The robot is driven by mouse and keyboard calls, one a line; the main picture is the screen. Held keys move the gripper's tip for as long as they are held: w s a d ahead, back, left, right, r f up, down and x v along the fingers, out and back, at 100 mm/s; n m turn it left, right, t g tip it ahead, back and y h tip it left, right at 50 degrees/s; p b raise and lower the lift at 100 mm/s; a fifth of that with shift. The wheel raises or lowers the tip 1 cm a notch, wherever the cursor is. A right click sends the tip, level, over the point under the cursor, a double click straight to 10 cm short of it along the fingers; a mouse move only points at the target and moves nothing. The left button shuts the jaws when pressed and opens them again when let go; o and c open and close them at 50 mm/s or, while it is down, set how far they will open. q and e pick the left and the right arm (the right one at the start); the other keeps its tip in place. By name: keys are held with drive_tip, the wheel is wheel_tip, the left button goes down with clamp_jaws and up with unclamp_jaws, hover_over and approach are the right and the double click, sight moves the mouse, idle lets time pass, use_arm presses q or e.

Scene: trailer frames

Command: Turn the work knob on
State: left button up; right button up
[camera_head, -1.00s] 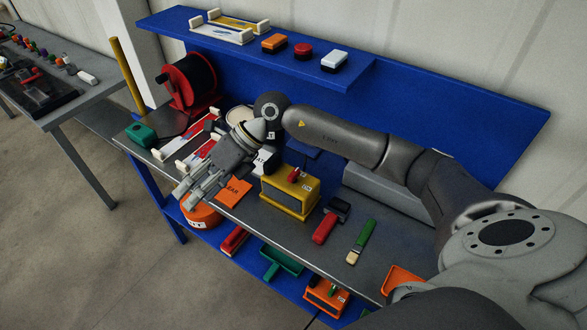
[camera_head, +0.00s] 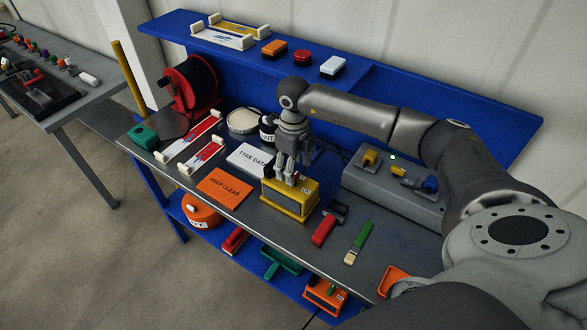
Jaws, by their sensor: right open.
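My right gripper (camera_head: 289,176) points down over the yellow box (camera_head: 289,203) on the grey bench, with its fingers open at the box's top. The fingers largely hide the red part on that box, and I cannot tell whether they touch it. A grey panel (camera_head: 392,203) at the back right carries a yellow knob (camera_head: 371,158), a blue knob (camera_head: 430,185) and a small lit green lamp (camera_head: 393,156). No readable label shows which knob is the work knob. My left gripper is out of view.
An orange "KEEP CLEAR" card (camera_head: 225,187) and a white "TYRE DATA" card (camera_head: 249,158) lie left of the box. A red-handled tool (camera_head: 324,229) and a green-handled brush (camera_head: 360,240) lie to its right. A blue shelf (camera_head: 250,52) overhangs the back.

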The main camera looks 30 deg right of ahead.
drive_tip(key=shift+f+p, duration=0.3)
drive_tip(key=shift+f, duration=1.25)
drive_tip(key=shift+c, duration=0.3)
drive_tip(key=c, duration=1)
